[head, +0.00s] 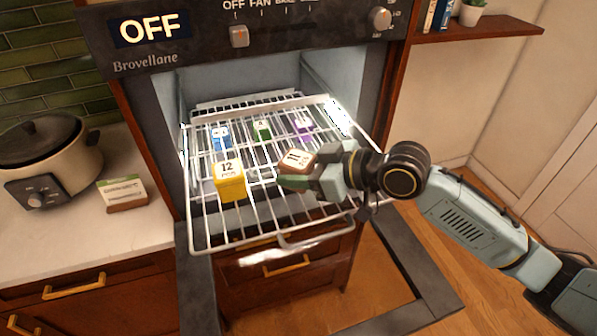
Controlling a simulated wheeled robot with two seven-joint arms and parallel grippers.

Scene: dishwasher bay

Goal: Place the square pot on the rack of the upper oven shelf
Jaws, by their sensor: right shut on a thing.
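My right gripper (306,172) reaches in from the right over the pulled-out wire rack (258,228) of the oven. It is shut on a small brown block (297,160) with a pale marked face; the fingers hide part of it. Whether the block touches the rack I cannot tell. I see nothing that is clearly a square pot. My left gripper is not in view.
A yellow block (230,184) marked 12 stands on the rack's left. Blue (220,137), green (262,130) and purple (302,129) blocks stand farther back. The oven door (425,285) hangs open below. A cooker (45,165) and small box (123,194) are on the left counter.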

